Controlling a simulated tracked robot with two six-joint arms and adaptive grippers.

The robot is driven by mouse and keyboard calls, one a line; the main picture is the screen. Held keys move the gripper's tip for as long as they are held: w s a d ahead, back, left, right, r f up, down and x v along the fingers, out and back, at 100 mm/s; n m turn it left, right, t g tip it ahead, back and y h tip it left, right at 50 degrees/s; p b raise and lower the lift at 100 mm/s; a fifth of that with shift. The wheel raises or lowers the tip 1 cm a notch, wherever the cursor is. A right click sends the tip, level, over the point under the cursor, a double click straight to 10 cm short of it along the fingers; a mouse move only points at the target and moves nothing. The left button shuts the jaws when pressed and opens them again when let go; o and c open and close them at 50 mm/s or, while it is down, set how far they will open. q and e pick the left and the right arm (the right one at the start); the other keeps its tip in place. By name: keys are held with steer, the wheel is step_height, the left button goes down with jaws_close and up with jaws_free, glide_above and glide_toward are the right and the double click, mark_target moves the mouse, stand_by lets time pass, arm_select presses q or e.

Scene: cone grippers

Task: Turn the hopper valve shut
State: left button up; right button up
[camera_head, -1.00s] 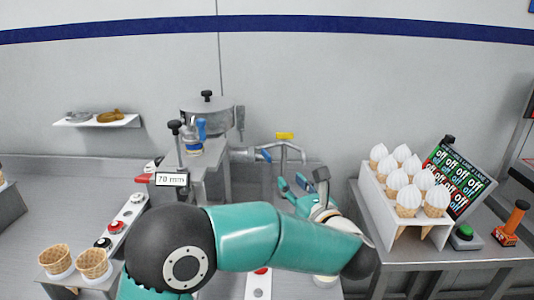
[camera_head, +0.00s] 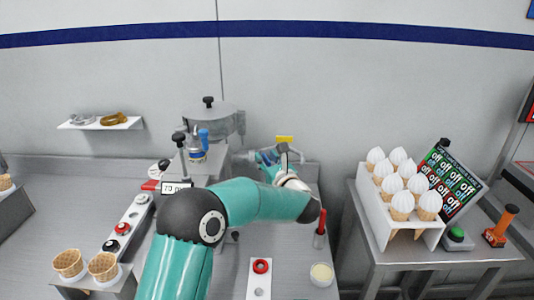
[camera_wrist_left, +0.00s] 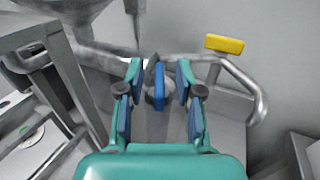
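The hopper (camera_head: 208,122) is a grey metal drum with a black knob, standing against the back wall. A pipe runs right from under it and bends round; it shows in the left wrist view (camera_wrist_left: 250,88). A blue valve handle (camera_wrist_left: 159,88) sits on this pipe. My left gripper (camera_wrist_left: 157,72) is open, with one teal finger on each side of the blue handle and gaps visible on both sides. In the head view my left gripper (camera_head: 268,160) is at the pipe and hides the blue handle. My right gripper is not in view.
A yellow handle (camera_head: 284,139) stands on the pipe close to my left gripper. A blue lever (camera_head: 203,135) is by the hopper. A white rack with several cones (camera_head: 401,205) stands at right. Empty waffle cones (camera_head: 103,266) are at lower left.

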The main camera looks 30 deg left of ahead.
arm_select(q)
steer(key=shift+w+a, duration=0.2)
steer(key=shift+a, duration=0.15)
jaws_close()
steer(key=m+t+h+b, duration=0.1)
steer(key=b, duration=0.4)
steer(key=m+t+h+b, duration=0.1)
steer(key=t+h+b, duration=0.1)
steer(key=b, duration=0.3)
steer(key=m+t+h+b, duration=0.1)
steer(key=m+b, duration=0.1)
steer(key=b, duration=0.2)
steer(key=shift+f+b, duration=0.3)
steer(key=shift+b, duration=0.1)
steer(key=shift+r+m+t+h+b, duration=0.25)
steer(key=shift+m+t+h+b, duration=0.25)
steer(key=shift+h, duration=0.3)
jaws_free()
